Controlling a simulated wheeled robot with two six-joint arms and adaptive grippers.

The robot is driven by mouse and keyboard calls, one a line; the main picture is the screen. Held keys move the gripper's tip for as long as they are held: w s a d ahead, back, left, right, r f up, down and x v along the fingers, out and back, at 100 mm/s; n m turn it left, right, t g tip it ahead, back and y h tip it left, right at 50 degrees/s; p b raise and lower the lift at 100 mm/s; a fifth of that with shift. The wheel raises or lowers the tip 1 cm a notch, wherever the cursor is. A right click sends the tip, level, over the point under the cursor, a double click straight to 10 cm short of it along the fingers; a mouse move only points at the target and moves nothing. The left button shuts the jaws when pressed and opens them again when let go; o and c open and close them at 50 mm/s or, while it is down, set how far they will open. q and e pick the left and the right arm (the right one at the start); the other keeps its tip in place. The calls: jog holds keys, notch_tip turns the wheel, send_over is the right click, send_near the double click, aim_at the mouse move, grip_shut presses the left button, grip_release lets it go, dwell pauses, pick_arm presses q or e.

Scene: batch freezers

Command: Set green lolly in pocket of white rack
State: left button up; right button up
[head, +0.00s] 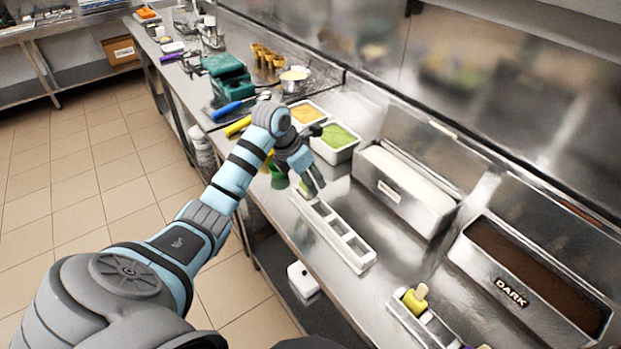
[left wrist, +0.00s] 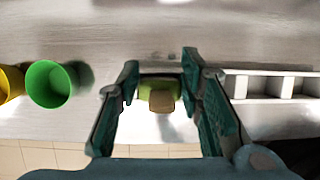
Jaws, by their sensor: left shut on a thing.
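My left gripper (head: 314,187) is at the far end of the white rack (head: 362,262), above the counter. In the left wrist view the two fingers of my left gripper (left wrist: 165,95) are closed on the green lolly (left wrist: 160,82), with its tan stick end towards the camera. In the head view the lolly is mostly hidden by the gripper. The white rack (left wrist: 272,74) shows to the right of the fingers, with empty pockets visible; its part behind the gripper is hidden. My right gripper is not in view.
A second white rack (head: 398,308) holds a yellow-green lolly (head: 415,299). A green cup (left wrist: 48,83) and a yellow cup (left wrist: 10,83) stand left of the gripper. A tub of green mix (head: 335,143), a steel bin (head: 405,190) and a DARK bin (head: 530,270) line the back.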

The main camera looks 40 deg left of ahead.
pick_arm(q)
jog(key=shift+f, duration=0.2)
dwell(0.5)
jog(key=o, duration=1.1)
jog(key=shift+o, duration=0.2)
jog(key=v, duration=1.2)
